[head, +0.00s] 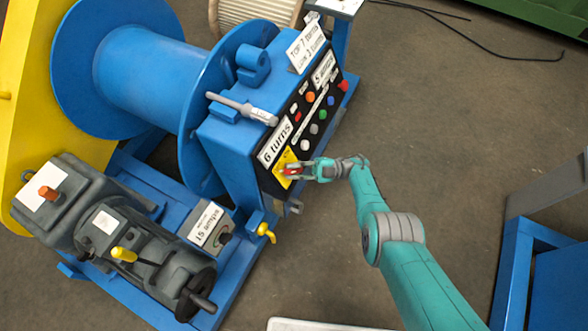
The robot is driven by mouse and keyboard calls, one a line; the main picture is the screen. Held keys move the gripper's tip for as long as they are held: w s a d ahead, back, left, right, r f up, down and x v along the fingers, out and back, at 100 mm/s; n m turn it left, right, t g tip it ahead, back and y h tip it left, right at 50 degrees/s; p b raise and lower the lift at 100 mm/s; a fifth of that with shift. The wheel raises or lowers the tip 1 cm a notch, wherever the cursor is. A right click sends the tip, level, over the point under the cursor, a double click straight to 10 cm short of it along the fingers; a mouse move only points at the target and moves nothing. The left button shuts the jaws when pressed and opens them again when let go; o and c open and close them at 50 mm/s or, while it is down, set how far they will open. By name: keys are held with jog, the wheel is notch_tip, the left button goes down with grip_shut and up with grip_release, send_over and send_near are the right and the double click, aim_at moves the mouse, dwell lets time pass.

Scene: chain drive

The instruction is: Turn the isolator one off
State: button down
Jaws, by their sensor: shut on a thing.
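The isolator is a red handle (290,171) on a yellow plate (284,160) at the lower end of the black control panel on the blue drive cabinet (226,146). My gripper (294,171) comes in from the right on my teal arm and is shut on the red handle. The fingers hide part of the handle, so its exact angle is hard to tell.
Several coloured buttons sit on the panel (303,135) above the isolator. A yellow lever (267,233) juts out below it. A large blue drum (150,70) and grey motor (140,250) stand to the left. Open floor (440,130) lies to the right.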

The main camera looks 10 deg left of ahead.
dwell(0.4)
jog(key=c, duration=1.1)
grip_release()
jog(key=shift+r, duration=0.1)
jog(key=shift+r, duration=4.85)
